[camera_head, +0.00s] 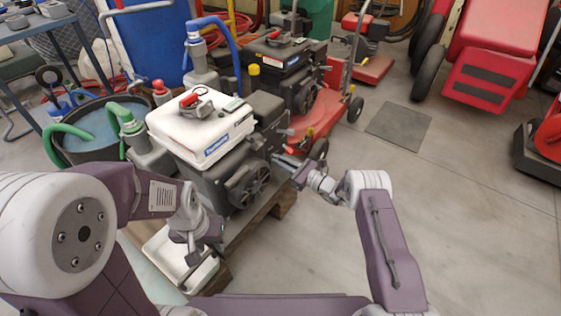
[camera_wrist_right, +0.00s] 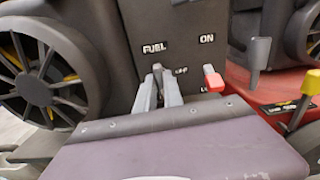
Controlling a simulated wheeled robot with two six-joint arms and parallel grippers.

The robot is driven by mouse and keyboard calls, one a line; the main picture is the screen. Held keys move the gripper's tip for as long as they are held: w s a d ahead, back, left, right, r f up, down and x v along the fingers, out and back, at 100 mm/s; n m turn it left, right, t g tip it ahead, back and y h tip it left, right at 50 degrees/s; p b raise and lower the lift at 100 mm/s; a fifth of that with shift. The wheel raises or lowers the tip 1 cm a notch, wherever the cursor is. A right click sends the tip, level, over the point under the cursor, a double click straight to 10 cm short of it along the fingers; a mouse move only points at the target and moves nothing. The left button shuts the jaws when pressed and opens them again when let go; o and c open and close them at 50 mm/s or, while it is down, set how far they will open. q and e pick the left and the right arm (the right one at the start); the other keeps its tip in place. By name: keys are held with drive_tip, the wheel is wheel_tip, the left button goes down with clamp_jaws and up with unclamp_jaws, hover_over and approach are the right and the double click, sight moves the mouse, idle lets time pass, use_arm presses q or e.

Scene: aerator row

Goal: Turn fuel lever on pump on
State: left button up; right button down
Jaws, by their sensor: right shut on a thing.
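The pump (camera_head: 200,130) with a white top and a dark engine stands on a wooden pallet. Its dark panel (camera_wrist_right: 185,48) carries the words FUEL, ON and OFF in the right wrist view. My right gripper (camera_head: 280,160) reaches the engine's side from the right. In the wrist view its fingers (camera_wrist_right: 160,84) are close together below FUEL, left of OFF, shut on the fuel lever, which is mostly hidden between them. A red-tipped lever (camera_wrist_right: 213,78) sits to their right, below ON. My left gripper (camera_head: 198,255) hangs low in front of the pump; its opening is unclear.
A second engine unit (camera_head: 285,60) on a red base stands behind the pump. A black tub (camera_head: 90,130) with green hoses is at the left. A pale tray (camera_head: 165,255) lies near the left gripper.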

drive_tip(key=shift+m, duration=0.3)
idle(0.4)
drive_tip(key=c, duration=1.5)
unclamp_jaws()
drive_tip(key=shift+o, duration=0.2)
drive_tip(key=shift+d, duration=0.1)
drive_tip(key=p+v, duration=0.5)
drive_tip(key=v, duration=0.4)
